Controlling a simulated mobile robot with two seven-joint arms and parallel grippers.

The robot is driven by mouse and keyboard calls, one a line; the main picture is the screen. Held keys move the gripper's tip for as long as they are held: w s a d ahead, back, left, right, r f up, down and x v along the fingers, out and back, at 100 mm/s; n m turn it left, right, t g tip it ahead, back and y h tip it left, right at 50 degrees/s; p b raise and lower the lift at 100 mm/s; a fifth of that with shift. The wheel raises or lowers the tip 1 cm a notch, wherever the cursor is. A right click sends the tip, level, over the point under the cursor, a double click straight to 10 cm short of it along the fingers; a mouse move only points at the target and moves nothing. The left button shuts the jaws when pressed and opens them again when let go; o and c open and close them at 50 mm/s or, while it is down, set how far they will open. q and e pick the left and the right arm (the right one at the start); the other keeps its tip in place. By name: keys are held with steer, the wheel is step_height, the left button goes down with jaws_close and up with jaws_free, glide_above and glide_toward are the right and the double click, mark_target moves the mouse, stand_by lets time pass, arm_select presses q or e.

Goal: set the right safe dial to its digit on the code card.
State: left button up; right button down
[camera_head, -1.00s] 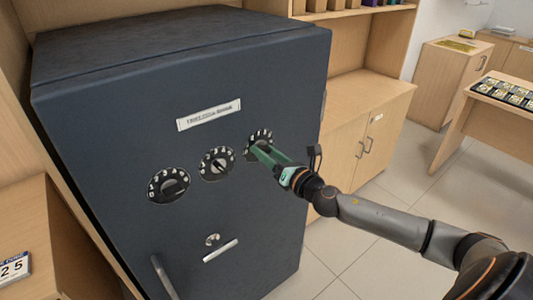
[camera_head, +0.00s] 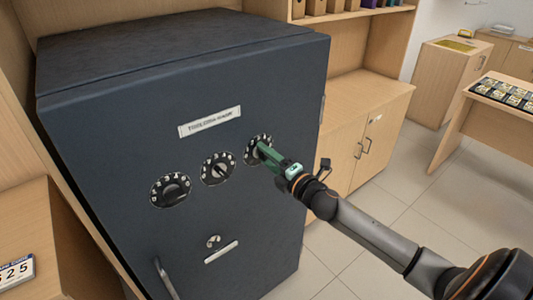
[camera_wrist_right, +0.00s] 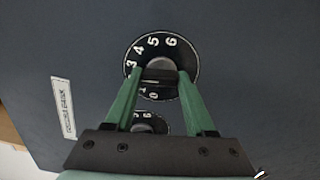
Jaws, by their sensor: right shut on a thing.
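The dark safe has three round black dials with white digits in a row across its door. The right safe dial (camera_head: 251,153) is partly hidden by my right gripper (camera_head: 264,148). In the right wrist view, the green fingers of the right gripper (camera_wrist_right: 161,77) are shut on the knob of the right dial (camera_wrist_right: 163,49). Digits 3, 4, 5 and 6 show around its rim there. The code card (camera_head: 16,272) lies at the lower left, cut off by the picture edge; its last digit reads 5. My left gripper is not in view.
The middle dial (camera_head: 217,168) and left dial (camera_head: 170,190) are beside the right one. Below them are a small keyhole fitting (camera_head: 213,241) and a door handle (camera_head: 165,278). A wooden cabinet (camera_head: 365,125) stands right of the safe.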

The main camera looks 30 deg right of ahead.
steer(key=shift+d+m+p, duration=0.1)
steer(key=shift+m+p, duration=3)
steer(key=shift+m, duration=3.9)
steer(key=shift+c, duration=1.2)
jaws_free()
steer(key=shift+s+f, duration=0.1)
